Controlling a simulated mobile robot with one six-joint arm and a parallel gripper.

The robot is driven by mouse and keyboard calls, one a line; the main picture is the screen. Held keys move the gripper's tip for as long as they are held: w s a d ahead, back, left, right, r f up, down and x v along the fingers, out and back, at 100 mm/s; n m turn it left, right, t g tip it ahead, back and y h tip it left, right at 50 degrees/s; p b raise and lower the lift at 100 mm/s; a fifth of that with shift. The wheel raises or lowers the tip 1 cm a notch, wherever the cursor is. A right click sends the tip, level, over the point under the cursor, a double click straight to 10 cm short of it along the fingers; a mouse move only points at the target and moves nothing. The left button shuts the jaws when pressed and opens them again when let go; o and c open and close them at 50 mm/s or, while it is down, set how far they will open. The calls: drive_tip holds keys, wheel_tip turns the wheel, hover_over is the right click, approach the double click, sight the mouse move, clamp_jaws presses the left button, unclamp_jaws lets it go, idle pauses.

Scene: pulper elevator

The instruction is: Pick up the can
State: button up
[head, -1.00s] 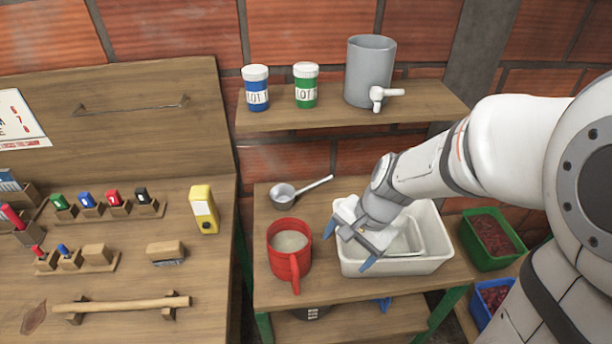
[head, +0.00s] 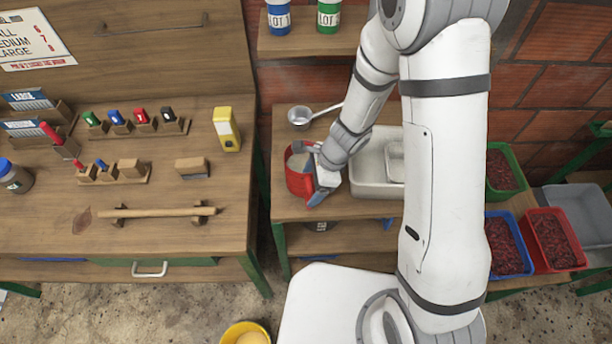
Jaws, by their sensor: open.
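A red can (head: 294,184) with pale contents stands on the low wooden table in the middle of the head view. My gripper (head: 313,174) is at its right side, its blue-tipped fingers apart. One finger is near the rim and the other is lower, in front of the can. The gripper hides the can's right side and its handle. I cannot tell whether the fingers touch it.
A metal ladle (head: 312,115) lies behind the can. A white basin (head: 371,160) stands right of it, partly behind my arm. The workbench (head: 60,228) is at left, with a yellow device (head: 227,130). Red-filled crates (head: 552,240) are at right.

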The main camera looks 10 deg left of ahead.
drive_tip(key=shift+x, duration=1.25)
drive_tip(key=shift+c, duration=0.6)
drive_tip(key=shift+w+r, duration=0.1)
clamp_jaws()
